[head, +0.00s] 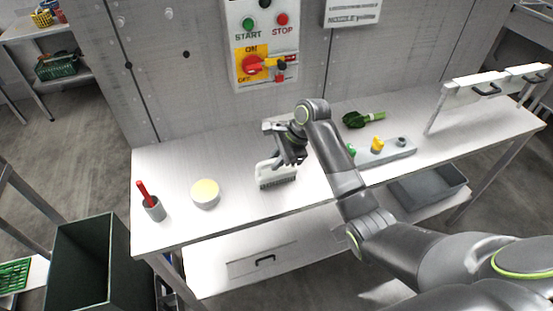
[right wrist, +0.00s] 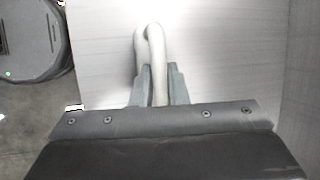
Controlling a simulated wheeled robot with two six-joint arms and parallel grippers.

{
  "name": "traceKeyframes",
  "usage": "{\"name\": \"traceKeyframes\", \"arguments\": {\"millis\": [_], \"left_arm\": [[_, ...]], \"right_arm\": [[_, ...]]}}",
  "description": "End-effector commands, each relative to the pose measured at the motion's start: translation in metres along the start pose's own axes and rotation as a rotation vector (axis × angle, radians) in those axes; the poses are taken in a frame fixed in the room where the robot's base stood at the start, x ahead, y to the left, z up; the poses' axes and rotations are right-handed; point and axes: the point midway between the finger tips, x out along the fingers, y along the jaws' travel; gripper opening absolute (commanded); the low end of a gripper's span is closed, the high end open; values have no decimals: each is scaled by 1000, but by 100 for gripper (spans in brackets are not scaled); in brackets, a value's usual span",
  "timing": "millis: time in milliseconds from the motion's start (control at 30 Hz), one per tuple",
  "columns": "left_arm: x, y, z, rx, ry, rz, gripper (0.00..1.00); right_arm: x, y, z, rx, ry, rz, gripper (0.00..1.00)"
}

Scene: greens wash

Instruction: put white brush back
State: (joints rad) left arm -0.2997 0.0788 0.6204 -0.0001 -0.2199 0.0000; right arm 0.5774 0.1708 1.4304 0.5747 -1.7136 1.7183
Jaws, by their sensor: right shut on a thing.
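The white brush (head: 268,178) is in the middle of the white table (head: 232,228) in the head view, bristles facing down. My right gripper (head: 288,162) is shut on its white handle from above. In the right wrist view the pale looped handle (right wrist: 154,42) stands between the two fingers of the gripper (right wrist: 153,85). I cannot tell whether the bristles touch the table or hang just above it. My left gripper is not in view.
A grey base strip (head: 388,153) with green, yellow and dark pegs lies right of the brush, with leafy greens (head: 363,119) behind it. A pale yellow-topped round pot (head: 205,194) and a grey cup (head: 155,210) with a red handle stand left. A control panel (head: 262,45) is behind.

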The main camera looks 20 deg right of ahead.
Motion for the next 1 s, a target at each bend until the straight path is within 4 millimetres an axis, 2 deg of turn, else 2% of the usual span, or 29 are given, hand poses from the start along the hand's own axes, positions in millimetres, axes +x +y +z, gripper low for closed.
{"name": "traceKeyframes", "arguments": {"millis": [100, 133, 300, 567, 667, 767, 1000], "left_arm": [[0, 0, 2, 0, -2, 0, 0], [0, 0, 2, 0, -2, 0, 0], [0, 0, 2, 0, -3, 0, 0], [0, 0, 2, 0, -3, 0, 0], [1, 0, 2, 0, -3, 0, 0], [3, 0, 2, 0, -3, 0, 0], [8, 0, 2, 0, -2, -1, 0]], "right_arm": [[1, 1, -1, 3, 0, 4, 0], [2, 2, -1, 3, 0, 5, 16], [1, 2, -1, 3, 0, 5, 36], [0, 1, 0, 3, 0, 3, 36], [-6, 1, -1, 3, 1, 2, 36], [-20, 0, -2, 1, 3, 0, 36], [-72, 0, -2, 0, 3, -2, 36]]}}
